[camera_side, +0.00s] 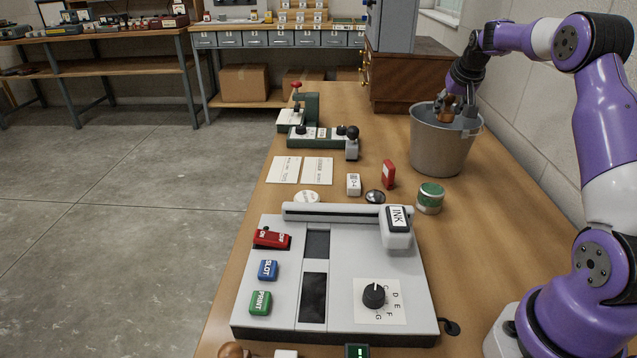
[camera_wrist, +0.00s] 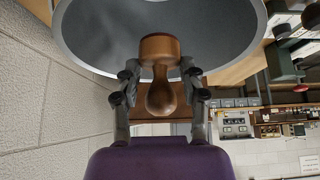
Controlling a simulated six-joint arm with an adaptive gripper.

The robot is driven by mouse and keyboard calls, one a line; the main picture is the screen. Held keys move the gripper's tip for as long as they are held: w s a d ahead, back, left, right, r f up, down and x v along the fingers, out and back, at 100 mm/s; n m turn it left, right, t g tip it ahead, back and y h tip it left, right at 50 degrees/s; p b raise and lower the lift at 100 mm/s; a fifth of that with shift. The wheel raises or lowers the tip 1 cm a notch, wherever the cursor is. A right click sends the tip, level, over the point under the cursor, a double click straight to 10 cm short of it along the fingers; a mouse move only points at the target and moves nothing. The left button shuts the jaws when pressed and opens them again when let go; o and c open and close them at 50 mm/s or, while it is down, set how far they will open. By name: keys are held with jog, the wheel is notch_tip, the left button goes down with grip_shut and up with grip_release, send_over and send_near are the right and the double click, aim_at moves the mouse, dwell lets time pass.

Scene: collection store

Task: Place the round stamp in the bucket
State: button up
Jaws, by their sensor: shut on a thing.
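The round stamp (camera_side: 447,108) is brown wood with a bulb-shaped handle. My gripper (camera_side: 459,104) is shut on it at the bucket's mouth. In the wrist view the stamp (camera_wrist: 160,85) sits between the two fingers of my gripper (camera_wrist: 160,97), its broad round end toward the bucket. The grey metal bucket (camera_side: 440,150) stands upright at the back right of the table. Its inside wall (camera_wrist: 150,30) shows beyond the stamp in the wrist view, and that part looks empty. The bucket's floor is hidden in the side view.
A grey machine (camera_side: 330,270) with buttons and a dial fills the table's front.

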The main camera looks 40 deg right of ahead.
jog(key=shift+f, duration=0.2)
jog(key=o, duration=1.2)
jog(key=shift+r, duration=3.5)
jog(key=shift+a, duration=0.1)
